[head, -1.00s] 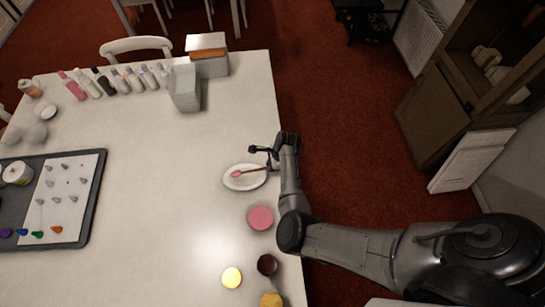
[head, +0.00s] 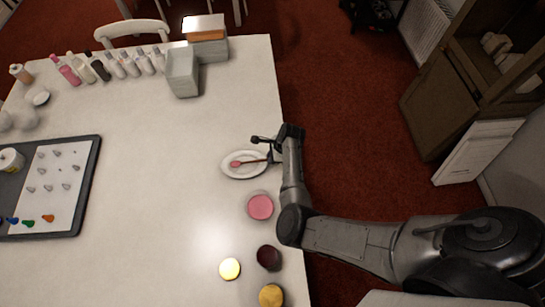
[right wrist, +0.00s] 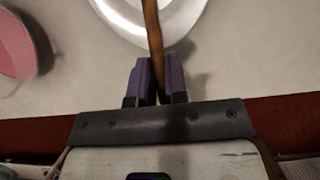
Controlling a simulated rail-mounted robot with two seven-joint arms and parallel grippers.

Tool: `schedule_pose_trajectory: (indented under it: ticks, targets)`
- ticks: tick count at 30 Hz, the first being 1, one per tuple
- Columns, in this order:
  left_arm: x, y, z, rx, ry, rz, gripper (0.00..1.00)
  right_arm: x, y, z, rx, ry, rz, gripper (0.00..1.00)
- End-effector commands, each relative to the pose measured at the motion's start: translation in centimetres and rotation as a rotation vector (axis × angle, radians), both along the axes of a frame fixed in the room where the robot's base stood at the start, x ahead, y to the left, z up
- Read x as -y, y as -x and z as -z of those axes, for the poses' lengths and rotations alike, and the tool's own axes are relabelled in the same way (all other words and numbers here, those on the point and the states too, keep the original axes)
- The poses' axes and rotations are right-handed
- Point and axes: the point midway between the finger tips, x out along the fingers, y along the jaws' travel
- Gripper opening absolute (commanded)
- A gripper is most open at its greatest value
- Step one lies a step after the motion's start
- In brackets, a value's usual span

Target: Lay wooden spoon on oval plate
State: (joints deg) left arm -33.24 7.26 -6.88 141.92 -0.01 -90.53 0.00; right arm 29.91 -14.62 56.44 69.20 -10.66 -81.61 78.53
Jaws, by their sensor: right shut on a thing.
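My right gripper (head: 270,157) is at the plate's right side, shut on the spoon's handle. In the right wrist view, the handle (right wrist: 152,25) runs between the purple fingers of the gripper (right wrist: 157,75) and out over the plate (right wrist: 185,25). My left gripper is not in view.
A dish with pink contents (head: 260,207) sits just in front of the plate, with yellow (head: 230,268) and dark (head: 269,257) round items nearer. A dark tray (head: 92,175) is at the left. Bottles and boxes (head: 183,72) line the back. The table's middle is clear.

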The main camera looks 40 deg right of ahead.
Motion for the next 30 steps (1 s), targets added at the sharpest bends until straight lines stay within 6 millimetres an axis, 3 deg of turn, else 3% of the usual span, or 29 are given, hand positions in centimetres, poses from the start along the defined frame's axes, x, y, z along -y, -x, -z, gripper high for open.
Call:
schedule_pose_trajectory:
  ticks: [11, 12, 21, 30]
  targets:
    - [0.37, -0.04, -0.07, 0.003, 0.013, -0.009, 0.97, 0.06, -0.03, 0.58, 0.001, 0.001, 0.000, 0.00]
    - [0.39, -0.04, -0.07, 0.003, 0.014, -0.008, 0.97, 0.05, -0.02, 0.58, 0.001, 0.001, 0.000, 0.15]
    - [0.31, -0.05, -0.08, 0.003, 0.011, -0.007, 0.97, 0.05, -0.02, 0.58, 0.001, 0.001, 0.000, 0.44]
    - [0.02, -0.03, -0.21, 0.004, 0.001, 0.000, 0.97, 0.15, 0.04, 0.25, 0.001, 0.001, 0.000, 0.44]
